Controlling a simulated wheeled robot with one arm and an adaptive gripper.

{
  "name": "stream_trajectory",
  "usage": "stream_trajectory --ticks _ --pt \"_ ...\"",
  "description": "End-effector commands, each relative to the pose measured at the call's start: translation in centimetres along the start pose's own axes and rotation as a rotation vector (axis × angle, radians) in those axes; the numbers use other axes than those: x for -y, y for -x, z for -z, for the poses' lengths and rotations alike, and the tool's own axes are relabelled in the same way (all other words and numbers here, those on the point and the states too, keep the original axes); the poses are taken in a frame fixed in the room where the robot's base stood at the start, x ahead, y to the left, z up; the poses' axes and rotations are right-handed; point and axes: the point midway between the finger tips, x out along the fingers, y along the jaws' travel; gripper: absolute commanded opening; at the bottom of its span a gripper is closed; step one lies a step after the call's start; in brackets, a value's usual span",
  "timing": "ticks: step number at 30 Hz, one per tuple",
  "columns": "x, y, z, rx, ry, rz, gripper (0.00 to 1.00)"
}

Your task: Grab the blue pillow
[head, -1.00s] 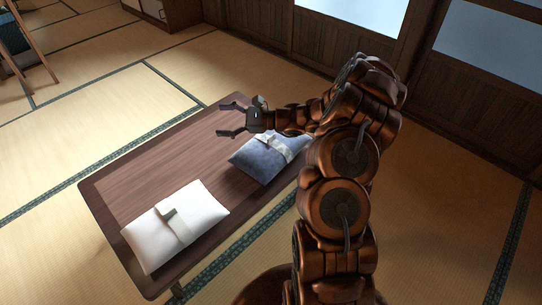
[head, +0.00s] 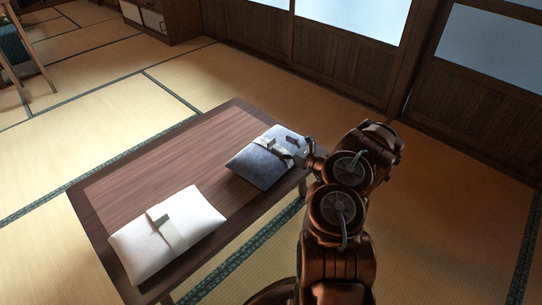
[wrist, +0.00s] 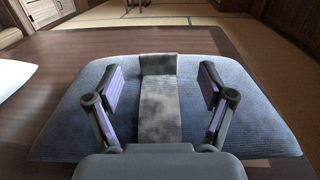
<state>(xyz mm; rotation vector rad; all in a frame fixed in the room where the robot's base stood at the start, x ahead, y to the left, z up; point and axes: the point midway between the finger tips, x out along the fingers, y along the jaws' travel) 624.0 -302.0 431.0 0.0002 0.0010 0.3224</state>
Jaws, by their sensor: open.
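The blue pillow (head: 257,167) lies flat at the right end of the low wooden table, with a pale band across its middle. It fills much of the wrist view (wrist: 255,105), where the band (wrist: 160,100) runs away from me and has a raised end. My gripper (head: 284,145) is over the pillow's right side. In the wrist view my gripper (wrist: 161,85) is open, with one finger on each side of the band. The fingers look close above the pillow; I cannot tell whether they touch it. Nothing is between them but the band below.
A white pillow (head: 150,250) with a pale band lies at the near left end of the table (head: 170,165). The table's middle is bare. Tatami floor (head: 90,130) lies open around it. Wood-panelled walls with windows (head: 365,15) stand behind. A wooden stand (head: 30,60) is at the far left.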

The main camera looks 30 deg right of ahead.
Motion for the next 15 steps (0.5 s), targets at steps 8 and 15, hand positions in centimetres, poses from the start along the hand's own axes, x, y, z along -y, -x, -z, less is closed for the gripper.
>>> stream_trajectory --ticks 8,15 --pt "-0.3 -2.8 0.4 0.001 0.002 -0.003 0.81" --pt "-0.2 -5.2 0.2 0.001 0.002 -0.001 0.81"
